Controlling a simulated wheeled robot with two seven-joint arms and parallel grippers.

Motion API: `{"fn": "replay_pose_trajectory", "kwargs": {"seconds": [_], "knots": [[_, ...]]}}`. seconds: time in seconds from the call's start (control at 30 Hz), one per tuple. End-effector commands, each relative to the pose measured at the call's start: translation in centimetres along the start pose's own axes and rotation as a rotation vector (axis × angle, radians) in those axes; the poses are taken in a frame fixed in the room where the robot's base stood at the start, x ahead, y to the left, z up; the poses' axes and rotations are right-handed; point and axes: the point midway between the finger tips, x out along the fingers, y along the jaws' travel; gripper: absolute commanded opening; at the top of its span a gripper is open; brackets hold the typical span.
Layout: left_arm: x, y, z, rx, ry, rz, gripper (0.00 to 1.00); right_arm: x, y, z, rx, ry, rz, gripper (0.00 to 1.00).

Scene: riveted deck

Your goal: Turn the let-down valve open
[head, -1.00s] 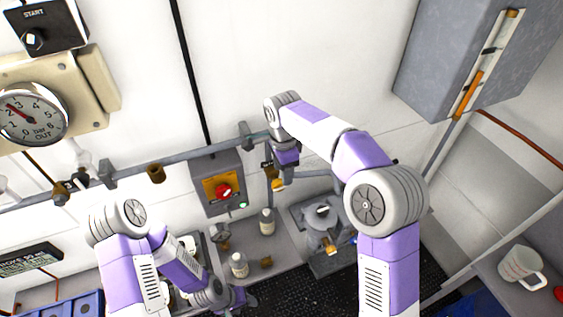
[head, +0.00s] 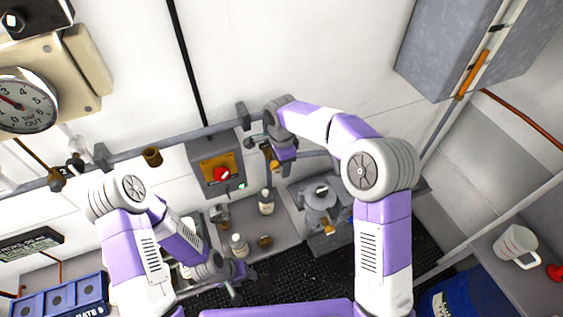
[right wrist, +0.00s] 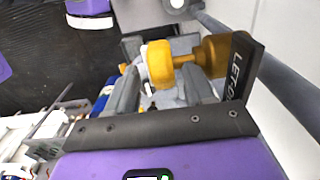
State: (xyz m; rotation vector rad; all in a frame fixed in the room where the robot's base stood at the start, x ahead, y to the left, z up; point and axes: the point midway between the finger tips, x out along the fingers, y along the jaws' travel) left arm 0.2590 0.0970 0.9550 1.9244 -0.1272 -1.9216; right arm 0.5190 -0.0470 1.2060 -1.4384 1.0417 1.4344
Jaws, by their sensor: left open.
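The let-down valve shows in the right wrist view as a brass knob (right wrist: 160,64) on a stem, beside a dark label (right wrist: 241,72) reading "LET-D…", partly cut off. My right gripper (right wrist: 162,92) has its grey fingers on either side of the knob in that view. I cannot tell whether they touch it. In the head view my right gripper (head: 262,146) is at the wall pipe, largely hidden by its own wrist, with a bit of brass (head: 274,165) beside it. My left gripper (head: 240,284) is open and empty, low above the dark floor mat.
A red switch on a grey box (head: 215,147) is just left of my right gripper. Small bottles (head: 266,203) and a grey pot-like fitting (head: 321,205) stand on the ledge below.

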Motion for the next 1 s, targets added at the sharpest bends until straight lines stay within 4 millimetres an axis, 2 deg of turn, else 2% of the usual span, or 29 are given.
{"fn": "replay_pose_trajectory", "kwargs": {"seconds": [0.03, 0.3, 0.63, 1.0], "knots": [[0.0, 0.0, 0.0, 0.0, 0.0, 0.0, 0.55, 0.0, 0.0, 0.0, 0.0, 0.0, 0.0, 0.44], [0.0, 0.0, 0.0, 0.0, 0.0, 0.0, 0.55, 0.0, 0.0, 0.0, 0.001, 0.0, -0.001, 0.03], [0.5, -0.2, 0.0, 0.0, 0.0, 0.0, 0.55, -0.1, -0.1, 0.2, -0.002, 0.056, -0.002, 0.02], [2.6, -1.0, -0.1, 0.0, 0.001, 0.0, 0.55, -0.2, -0.1, 0.8, -0.004, 0.309, -0.006, 0.02]]}}
